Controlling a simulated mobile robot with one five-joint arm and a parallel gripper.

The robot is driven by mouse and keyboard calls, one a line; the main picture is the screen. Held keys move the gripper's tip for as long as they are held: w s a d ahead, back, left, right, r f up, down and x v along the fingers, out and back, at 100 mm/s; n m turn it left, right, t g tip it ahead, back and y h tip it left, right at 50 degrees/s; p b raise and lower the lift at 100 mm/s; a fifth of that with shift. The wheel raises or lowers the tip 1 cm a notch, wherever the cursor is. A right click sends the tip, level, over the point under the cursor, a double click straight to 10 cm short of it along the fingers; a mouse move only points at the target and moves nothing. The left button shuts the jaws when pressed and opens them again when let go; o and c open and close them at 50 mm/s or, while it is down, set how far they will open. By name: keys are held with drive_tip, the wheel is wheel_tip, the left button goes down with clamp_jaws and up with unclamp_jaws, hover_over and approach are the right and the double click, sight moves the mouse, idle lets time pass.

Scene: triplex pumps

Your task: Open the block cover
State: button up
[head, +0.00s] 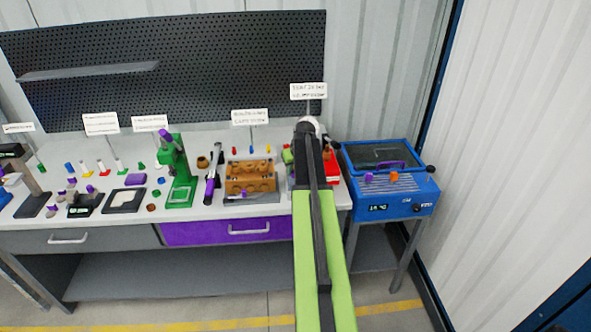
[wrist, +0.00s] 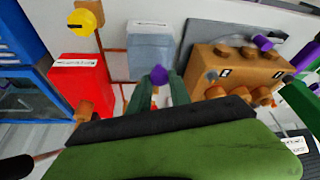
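The orange-brown block (head: 250,177) sits on the bench with several round knobs on it. It also shows at the right of the wrist view (wrist: 245,75), beside my gripper. I cannot tell which part is the block cover. In the wrist view my gripper (wrist: 160,78) has its two dark green fingers apart. A purple ball knob (wrist: 158,74) shows between or just beyond the fingertips; contact is unclear. A grey-blue box (wrist: 150,52) lies beyond it. In the head view my arm hides the gripper and the bench below it.
A red box (wrist: 78,85) stands left of my gripper. A blue machine with a dark glass lid (head: 385,175) stands right of the bench. A green press (head: 177,172) and small parts stand to the left. A black perforated board (head: 180,60) rises behind.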

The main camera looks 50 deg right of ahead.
clamp_jaws()
idle(1.0)
